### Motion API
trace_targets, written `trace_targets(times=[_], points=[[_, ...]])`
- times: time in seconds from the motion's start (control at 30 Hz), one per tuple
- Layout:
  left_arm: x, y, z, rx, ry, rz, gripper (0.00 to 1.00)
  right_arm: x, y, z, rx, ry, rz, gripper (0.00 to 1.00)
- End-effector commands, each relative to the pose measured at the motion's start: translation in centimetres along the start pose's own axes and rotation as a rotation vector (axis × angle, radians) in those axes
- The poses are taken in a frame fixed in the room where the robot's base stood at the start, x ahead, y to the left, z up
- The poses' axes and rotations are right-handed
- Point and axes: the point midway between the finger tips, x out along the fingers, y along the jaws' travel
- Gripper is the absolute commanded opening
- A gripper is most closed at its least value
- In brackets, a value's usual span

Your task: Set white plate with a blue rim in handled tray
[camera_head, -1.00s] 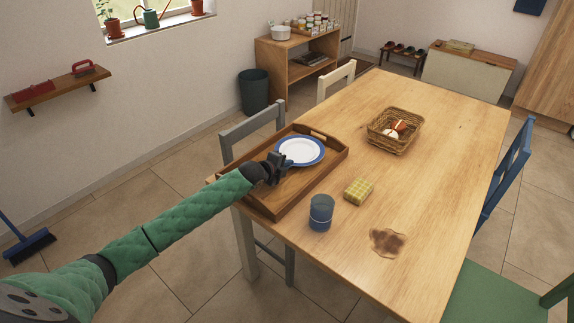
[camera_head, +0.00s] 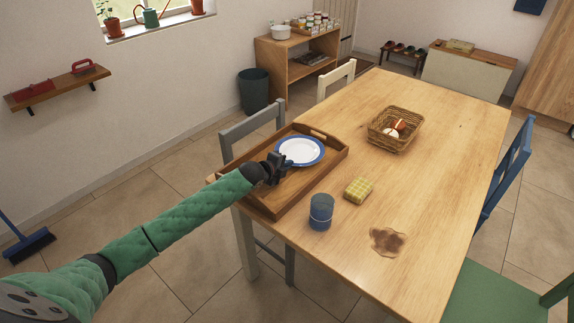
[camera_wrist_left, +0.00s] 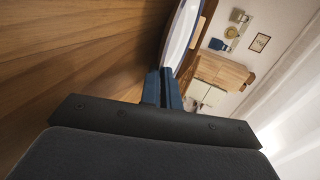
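The white plate with a blue rim (camera_head: 300,151) is over the far part of the wooden handled tray (camera_head: 270,204) on the table. My left gripper (camera_head: 281,160) is at the plate's near left edge, above the tray. In the left wrist view the fingers (camera_wrist_left: 162,88) are close together, with the plate's edge (camera_wrist_left: 180,35) at their tips, so the gripper looks shut on the rim. The wrist view shows the plate tilted against the fingers. Whether the plate touches the tray floor is hard to tell. My right gripper is not in view.
A blue cup (camera_head: 321,212) and a yellow checked sponge (camera_head: 358,190) stand right of the tray. A wicker basket (camera_head: 395,131) is farther back. A brown stain (camera_head: 387,241) marks the table near the front. Chairs stand around the table; its right side is clear.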

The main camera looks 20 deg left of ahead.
Motion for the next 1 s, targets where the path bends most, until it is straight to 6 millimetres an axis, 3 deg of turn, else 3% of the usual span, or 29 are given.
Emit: trace_targets(times=[0.27,0.43,1.0], points=[[0.2,0.3,0.0,0.001,0.000,-0.001,0.00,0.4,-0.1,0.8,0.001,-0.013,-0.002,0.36],[0.2,0.3,0.0,0.000,0.000,-0.001,0.29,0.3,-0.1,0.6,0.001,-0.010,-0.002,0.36],[0.2,0.8,-0.1,-0.001,0.001,0.006,0.29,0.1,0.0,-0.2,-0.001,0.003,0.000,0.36]])
